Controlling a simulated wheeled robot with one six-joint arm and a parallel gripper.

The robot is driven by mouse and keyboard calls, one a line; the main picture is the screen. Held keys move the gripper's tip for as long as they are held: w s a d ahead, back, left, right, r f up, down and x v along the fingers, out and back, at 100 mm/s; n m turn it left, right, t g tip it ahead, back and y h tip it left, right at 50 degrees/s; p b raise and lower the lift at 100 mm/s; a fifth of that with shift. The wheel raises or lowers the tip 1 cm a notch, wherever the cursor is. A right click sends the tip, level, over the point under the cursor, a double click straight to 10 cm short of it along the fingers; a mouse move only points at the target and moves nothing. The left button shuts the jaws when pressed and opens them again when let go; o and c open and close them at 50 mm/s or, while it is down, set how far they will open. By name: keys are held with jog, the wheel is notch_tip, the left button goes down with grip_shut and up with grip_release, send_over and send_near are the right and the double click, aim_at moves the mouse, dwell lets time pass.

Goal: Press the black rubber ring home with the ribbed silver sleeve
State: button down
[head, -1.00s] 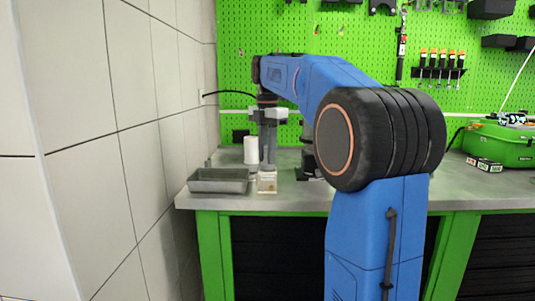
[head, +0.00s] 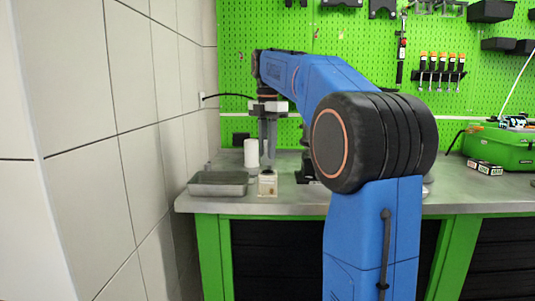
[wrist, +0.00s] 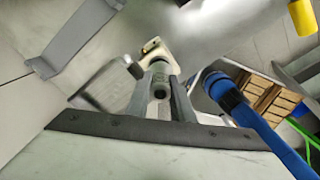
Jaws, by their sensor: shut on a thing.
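My gripper (head: 268,156) points straight down in the head view, above a small pale block (head: 268,187) at the bench's front edge. A gap shows between the fingertips and the dark round top of the block. In the wrist view, the two fingers (wrist: 161,98) are shut on a small grey cylindrical piece with a dark opening (wrist: 160,78), seemingly the ribbed silver sleeve; its ribs are hard to make out. The pale block also shows beyond the fingertips there (wrist: 154,48). I cannot pick out the black rubber ring for certain; the dark top may be it.
A grey metal tray (head: 218,190) stands just left of the block. A white cylinder (head: 251,153) stands behind it, close to the gripper. A tiled wall (head: 150,130) bounds the left side. A green case (head: 500,147) sits far right on the bench (head: 460,195).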

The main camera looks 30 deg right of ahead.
jog(key=shift+r, duration=1.4)
